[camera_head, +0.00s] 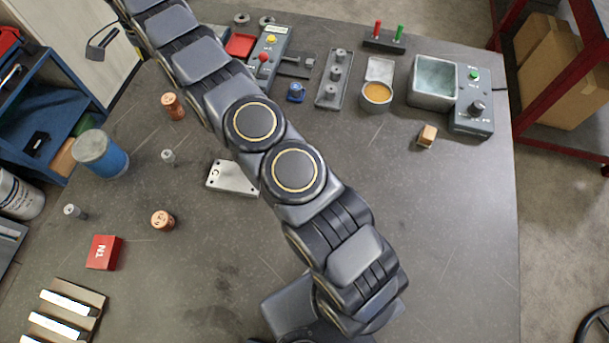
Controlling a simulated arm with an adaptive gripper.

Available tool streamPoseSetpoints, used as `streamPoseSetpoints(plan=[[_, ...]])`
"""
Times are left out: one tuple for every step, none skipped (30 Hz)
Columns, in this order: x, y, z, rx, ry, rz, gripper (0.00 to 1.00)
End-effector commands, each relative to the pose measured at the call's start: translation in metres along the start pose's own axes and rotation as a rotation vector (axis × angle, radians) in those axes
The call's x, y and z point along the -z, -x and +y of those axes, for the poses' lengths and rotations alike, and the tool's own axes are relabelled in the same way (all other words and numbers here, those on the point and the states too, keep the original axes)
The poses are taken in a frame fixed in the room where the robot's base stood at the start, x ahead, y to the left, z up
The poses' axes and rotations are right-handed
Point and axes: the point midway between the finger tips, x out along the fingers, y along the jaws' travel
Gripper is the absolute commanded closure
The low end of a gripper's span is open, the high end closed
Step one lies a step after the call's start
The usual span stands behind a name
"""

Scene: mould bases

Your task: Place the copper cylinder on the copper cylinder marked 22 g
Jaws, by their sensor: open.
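One copper cylinder (173,108) stands on the grey table, left of my arm and toward the back. Another copper cylinder (162,222) stands nearer, on the left part of the table. Both appear upright and apart from each other, with nothing on top. Their markings are too small to read, so I cannot tell which one is marked 22 g. My arm crosses the middle of the picture and leaves it at the upper left. My gripper is outside the picture.
Small grey metal weights (168,157) (73,211) stand near the cylinders. A white plate (232,178), a red block (104,253) and a blue-white container (101,155) are also on the left. Bare table (440,230) lies to the right of my arm.

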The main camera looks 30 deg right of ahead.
Motion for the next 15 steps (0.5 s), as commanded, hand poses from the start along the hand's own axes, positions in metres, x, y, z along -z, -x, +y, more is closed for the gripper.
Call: streamPoseSetpoints(plan=[[0.003, 0.022, 0.011, 0.0, 0.046, 0.001, 0.33], [0.004, 0.032, 0.018, -0.004, 0.077, 0.001, 0.33], [0.005, 0.044, 0.028, -0.008, 0.117, 0.0, 0.33], [0.006, 0.052, 0.036, -0.013, 0.148, -0.001, 0.33], [0.007, 0.061, 0.045, -0.016, 0.178, -0.002, 0.33], [0.007, 0.072, 0.057, -0.023, 0.217, -0.005, 0.33], [0.008, 0.08, 0.067, -0.026, 0.247, -0.006, 0.33], [0.008, 0.087, 0.076, -0.029, 0.277, -0.008, 0.33], [0.007, 0.097, 0.09, -0.032, 0.318, -0.01, 0.33], [0.007, 0.104, 0.1, -0.034, 0.348, -0.011, 0.33], [0.006, 0.111, 0.111, -0.038, 0.378, -0.014, 0.33], [0.005, 0.119, 0.126, -0.041, 0.418, -0.017, 0.33], [0.004, 0.124, 0.139, -0.047, 0.448, -0.021, 0.33], [0.003, 0.13, 0.15, -0.048, 0.478, -0.023, 0.33], [0.001, 0.136, 0.167, -0.054, 0.518, -0.029, 0.33]])
